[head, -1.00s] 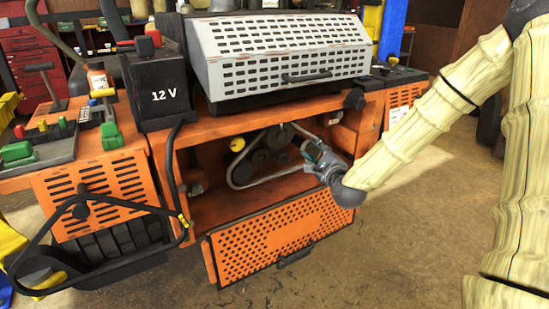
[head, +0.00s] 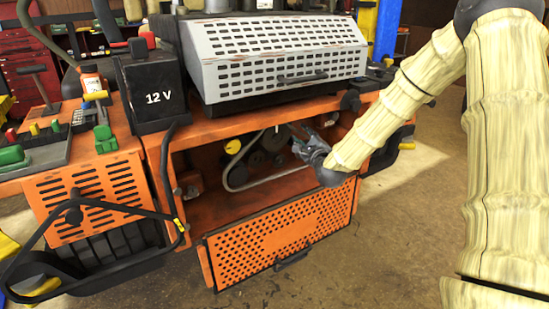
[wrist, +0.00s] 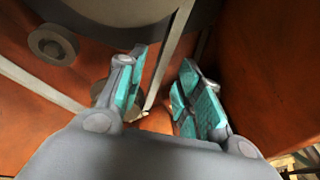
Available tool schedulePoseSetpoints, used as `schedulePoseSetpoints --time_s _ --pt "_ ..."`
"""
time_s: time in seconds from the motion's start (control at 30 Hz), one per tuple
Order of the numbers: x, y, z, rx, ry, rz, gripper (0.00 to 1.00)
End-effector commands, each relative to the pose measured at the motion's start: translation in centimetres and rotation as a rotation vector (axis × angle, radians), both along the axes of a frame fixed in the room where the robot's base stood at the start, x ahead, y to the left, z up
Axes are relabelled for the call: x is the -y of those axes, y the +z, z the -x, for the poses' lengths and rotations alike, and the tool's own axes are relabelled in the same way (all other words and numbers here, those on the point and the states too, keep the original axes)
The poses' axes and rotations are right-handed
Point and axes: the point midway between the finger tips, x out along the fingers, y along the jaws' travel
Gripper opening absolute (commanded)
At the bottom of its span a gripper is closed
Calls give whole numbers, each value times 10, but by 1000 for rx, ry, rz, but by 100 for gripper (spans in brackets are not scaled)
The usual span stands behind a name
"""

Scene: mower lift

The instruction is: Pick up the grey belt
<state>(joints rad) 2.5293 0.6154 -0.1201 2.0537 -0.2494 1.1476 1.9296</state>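The grey belt (head: 268,181) is a thin loop running around dark pulleys (head: 256,158) inside the open orange compartment. My gripper (head: 297,138) reaches into the right side of that compartment and hides part of the belt's right end. In the wrist view my gripper (wrist: 162,64) is open, its teal-padded fingers apart. One strand of the belt (wrist: 171,62) shows between and beyond the fingertips; I cannot tell whether they touch it. Another strand (wrist: 40,89) runs at the left, below a small round pulley (wrist: 53,45).
The orange perforated door (head: 275,240) hangs open below the compartment. A grey slotted cover (head: 280,50) overhangs it, with a black 12 V box (head: 157,95) at the left. Orange walls (wrist: 265,70) stand close around my gripper. The floor in front is clear.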

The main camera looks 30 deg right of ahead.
Motion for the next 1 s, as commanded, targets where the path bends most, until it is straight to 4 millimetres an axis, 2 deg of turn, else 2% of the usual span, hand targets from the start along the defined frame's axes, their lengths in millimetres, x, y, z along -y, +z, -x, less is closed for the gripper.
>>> schedulePoseSetpoints --time_s 0.23,0.53,0.57,0.73,1.0 --pt "6 -1 -25 -1 -1 2 35" --pt "6 -1 -29 0 -1 0 35" --pt "6 -1 -29 0 -1 0 33" --pt "7 -1 -29 0 -1 0 2" --pt "7 -1 -29 0 -1 0 0"
